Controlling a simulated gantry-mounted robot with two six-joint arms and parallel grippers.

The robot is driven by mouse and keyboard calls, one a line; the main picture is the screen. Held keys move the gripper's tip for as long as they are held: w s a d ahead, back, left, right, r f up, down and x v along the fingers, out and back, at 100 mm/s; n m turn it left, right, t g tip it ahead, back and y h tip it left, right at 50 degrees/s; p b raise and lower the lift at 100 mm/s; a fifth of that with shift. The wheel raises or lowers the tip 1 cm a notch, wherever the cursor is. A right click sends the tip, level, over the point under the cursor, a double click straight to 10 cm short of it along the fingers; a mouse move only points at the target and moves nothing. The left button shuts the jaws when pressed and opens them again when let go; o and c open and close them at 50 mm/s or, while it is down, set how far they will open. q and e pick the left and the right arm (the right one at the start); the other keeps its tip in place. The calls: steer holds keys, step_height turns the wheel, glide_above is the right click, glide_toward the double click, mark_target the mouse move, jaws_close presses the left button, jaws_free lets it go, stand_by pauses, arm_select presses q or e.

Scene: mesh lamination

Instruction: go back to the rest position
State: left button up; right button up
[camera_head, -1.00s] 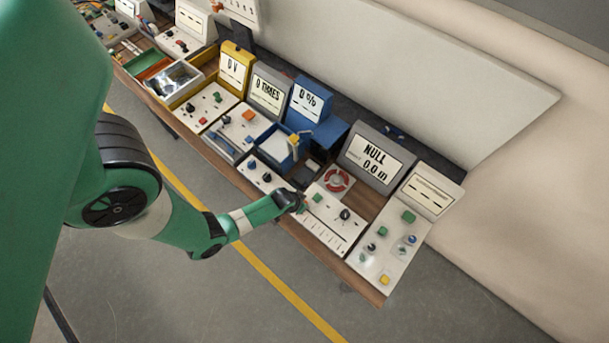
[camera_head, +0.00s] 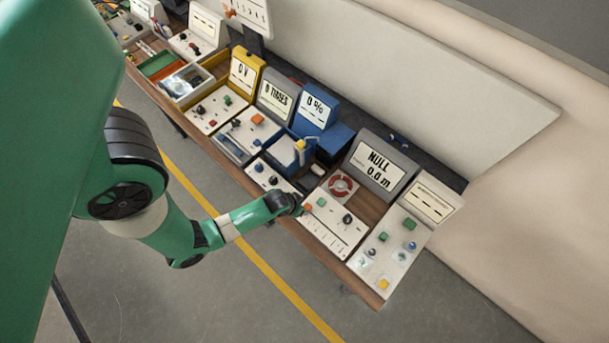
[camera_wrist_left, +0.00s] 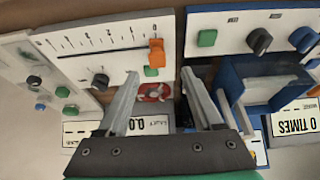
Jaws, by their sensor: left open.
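My left gripper (camera_head: 301,206) is at the front edge of the bench in the head view, beside the white slider panel (camera_head: 331,233). In the left wrist view its two fingers (camera_wrist_left: 160,78) are spread apart with nothing held between them. The orange slider knob (camera_wrist_left: 157,52) stands just beyond the fingertips at one end of the printed scale. A gap to it is hard to judge. The NULL display (camera_head: 380,165) reads 0.0 m. My right gripper is not shown.
A blue tray unit (camera_wrist_left: 262,80) and a panel with a green button (camera_wrist_left: 207,38) lie right of the fingers in the wrist view. More control panels line the bench (camera_head: 230,170). The grey floor (camera_head: 420,315) in front is clear.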

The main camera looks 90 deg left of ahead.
arm_select(q)
steer(key=p+v, duration=0.1)
steer(key=v, duration=0.2)
steer(key=shift+r+p, duration=0.1)
steer(key=shift+p, duration=0.25)
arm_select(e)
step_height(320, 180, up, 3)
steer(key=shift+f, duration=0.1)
